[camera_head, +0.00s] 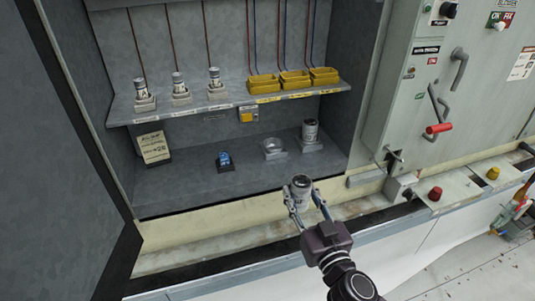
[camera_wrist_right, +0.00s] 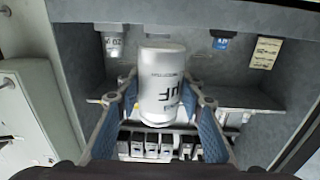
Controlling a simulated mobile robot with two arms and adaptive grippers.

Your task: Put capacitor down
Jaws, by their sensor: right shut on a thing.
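My right gripper (camera_head: 303,197) is shut on a capacitor (camera_head: 300,184), a pale can with a dark top, held upright in front of the open cabinet. In the right wrist view the capacitor (camera_wrist_right: 161,85) sits between the two blue-padded fingers (camera_wrist_right: 161,112), with "uF" lettering on its side. On the cabinet's lower shelf (camera_head: 190,188) stand a similar capacitor in a grey holder (camera_head: 310,132) and, left of it, a grey holder with a round ring and no can (camera_head: 272,147). The held capacitor is apart from both. My left gripper is out of view.
A small blue part (camera_head: 225,160) and a printed card (camera_head: 153,148) stand further left on the lower shelf. The upper shelf (camera_head: 230,100) holds several small cans and yellow holders (camera_head: 294,79). A grey panel with a red handle (camera_head: 439,128) stands at the right.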

